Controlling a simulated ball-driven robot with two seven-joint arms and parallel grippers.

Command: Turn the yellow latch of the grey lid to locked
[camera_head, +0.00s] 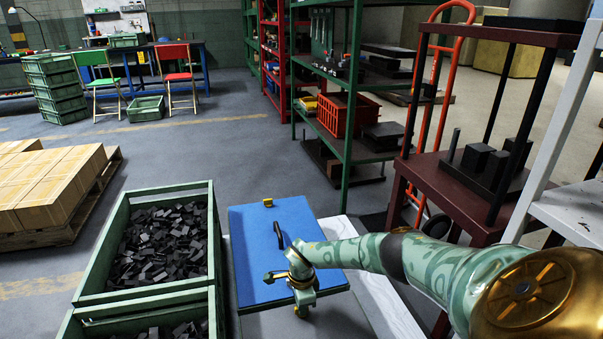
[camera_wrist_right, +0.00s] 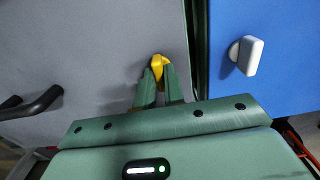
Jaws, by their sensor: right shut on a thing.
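The grey lid (camera_wrist_right: 90,50) fills the left of the right wrist view. Its yellow latch (camera_wrist_right: 157,68) stands between the fingertips of my right gripper (camera_wrist_right: 158,82), which are shut on it. The fingers hide the latch's lower part, and I cannot tell whether it is locked. In the head view my right gripper (camera_head: 300,285) is over the near edge of the blue lid, and a grey surface (camera_head: 265,322) shows below it. My left gripper is not in view.
A blue lid (camera_wrist_right: 286,60) with a white knob (camera_wrist_right: 246,55) lies beside the grey lid. Green crates (camera_head: 85,298) of dark parts stand left in the head view.

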